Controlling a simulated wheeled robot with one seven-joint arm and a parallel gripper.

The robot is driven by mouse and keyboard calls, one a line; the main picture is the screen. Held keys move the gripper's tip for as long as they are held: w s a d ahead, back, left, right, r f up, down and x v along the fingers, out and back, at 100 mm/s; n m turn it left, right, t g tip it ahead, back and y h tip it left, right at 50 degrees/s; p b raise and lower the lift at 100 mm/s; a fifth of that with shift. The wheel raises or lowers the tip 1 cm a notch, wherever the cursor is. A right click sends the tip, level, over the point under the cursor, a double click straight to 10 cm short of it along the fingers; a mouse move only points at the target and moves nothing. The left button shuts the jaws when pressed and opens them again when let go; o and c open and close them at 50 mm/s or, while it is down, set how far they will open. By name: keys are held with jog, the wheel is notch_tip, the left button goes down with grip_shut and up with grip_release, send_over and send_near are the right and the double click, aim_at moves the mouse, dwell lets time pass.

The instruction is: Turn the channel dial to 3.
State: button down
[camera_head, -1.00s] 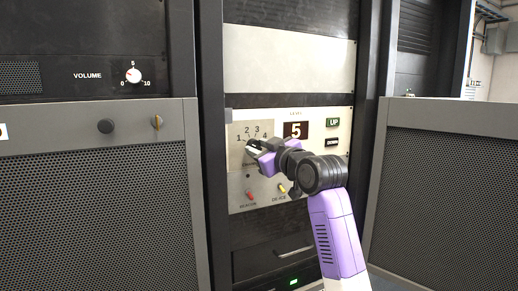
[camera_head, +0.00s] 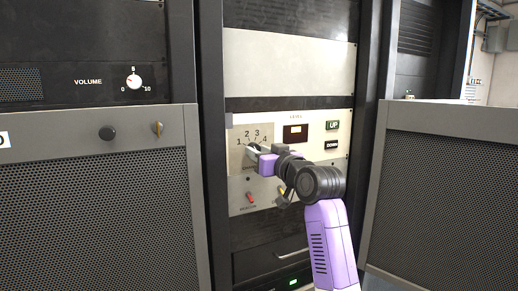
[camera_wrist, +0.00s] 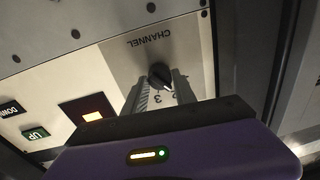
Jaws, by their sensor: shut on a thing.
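The channel dial (camera_wrist: 160,74) is a black knob with a light pointer mark on the pale panel marked CHANNEL. In the wrist view its pointer leans toward the printed 2 and 3; I cannot tell exactly which it meets. My gripper (camera_wrist: 160,85) is shut on the dial, one finger on each side. In the head view my gripper (camera_head: 252,150) covers most of the dial, and the numbers 1 to 4 (camera_head: 252,135) show above it.
To the right are a dark LEVEL window (camera_head: 295,134), a green UP button (camera_head: 332,125) and a black DOWN button (camera_head: 332,145). A red BEACON switch (camera_head: 250,197) and a yellow switch (camera_head: 282,193) sit just below. Mesh-fronted cabinets (camera_head: 95,210) stand either side.

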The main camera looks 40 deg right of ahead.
jog(key=m+p, duration=0.5)
jog(key=m, duration=0.6)
jog(key=shift+f+m+h, duration=0.1)
jog(key=shift+m+h, duration=0.2)
dwell(0.3)
jog(key=c, duration=1)
grip_release()
jog(key=shift+b+v, duration=0.95)
jog(key=shift+v, duration=2.95)
jog(key=shift+a, duration=0.1)
